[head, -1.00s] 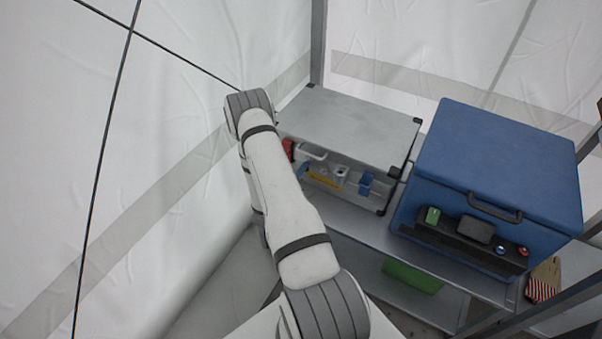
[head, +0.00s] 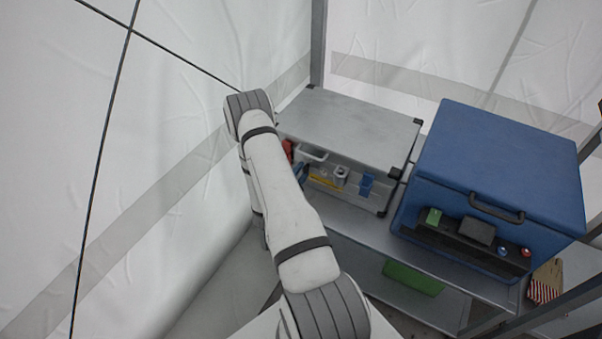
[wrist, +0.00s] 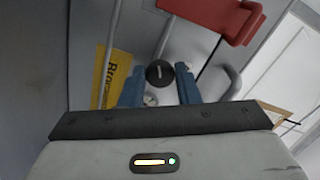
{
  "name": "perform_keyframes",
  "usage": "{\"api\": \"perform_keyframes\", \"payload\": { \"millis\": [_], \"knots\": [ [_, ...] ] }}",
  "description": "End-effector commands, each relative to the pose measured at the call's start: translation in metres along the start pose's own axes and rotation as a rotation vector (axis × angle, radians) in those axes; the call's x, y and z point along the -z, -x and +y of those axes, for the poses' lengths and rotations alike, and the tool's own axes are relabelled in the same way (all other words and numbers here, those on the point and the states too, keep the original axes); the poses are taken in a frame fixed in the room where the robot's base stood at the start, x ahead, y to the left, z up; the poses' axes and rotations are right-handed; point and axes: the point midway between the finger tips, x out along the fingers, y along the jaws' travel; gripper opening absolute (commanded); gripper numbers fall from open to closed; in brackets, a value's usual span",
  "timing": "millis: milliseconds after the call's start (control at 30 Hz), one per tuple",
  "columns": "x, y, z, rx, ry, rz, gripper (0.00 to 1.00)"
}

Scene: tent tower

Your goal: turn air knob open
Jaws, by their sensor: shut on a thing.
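My gripper (wrist: 160,84) shows in the wrist view, with one blue finger on each side of a round black knob (wrist: 160,73). The knob has a white mark on its face, which runs nearly upright in the picture. The gripper is shut on this knob. A small pale round part (wrist: 150,100) shows between the fingers, below the knob. The knob cannot be made out there.
A red handle (wrist: 215,18) and a yellow label (wrist: 110,78) flank the knob. The grey case (head: 350,125) stands beside a blue box (head: 500,160) on a metal shelf (head: 350,226). A green box (head: 412,278) sits lower. The white tent wall is close on the left.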

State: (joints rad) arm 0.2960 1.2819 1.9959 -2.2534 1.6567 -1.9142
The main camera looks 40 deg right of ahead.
Motion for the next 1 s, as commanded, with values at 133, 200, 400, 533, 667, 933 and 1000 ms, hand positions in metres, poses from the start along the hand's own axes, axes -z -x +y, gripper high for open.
{"api": "perform_keyframes", "payload": {
  "millis": [133,200,400,533,667,933,1000],
  "knots": [
    [-0.0019,-0.0004,-0.0017,0.005,0.049,-0.004,0.06],
    [-0.0020,-0.0004,-0.0016,0.005,0.064,-0.004,0.06],
    [-0.0021,-0.0003,-0.0016,0.005,0.086,-0.004,0.06],
    [-0.0021,-0.0003,-0.0016,0.005,0.088,-0.004,0.06],
    [-0.0021,-0.0003,-0.0017,0.005,0.088,-0.004,0.06],
    [-0.0016,-0.0001,-0.0011,0.004,0.088,-0.003,0.44],
    [-0.0013,0.0000,-0.0009,0.003,0.088,-0.003,0.49]
  ]
}}
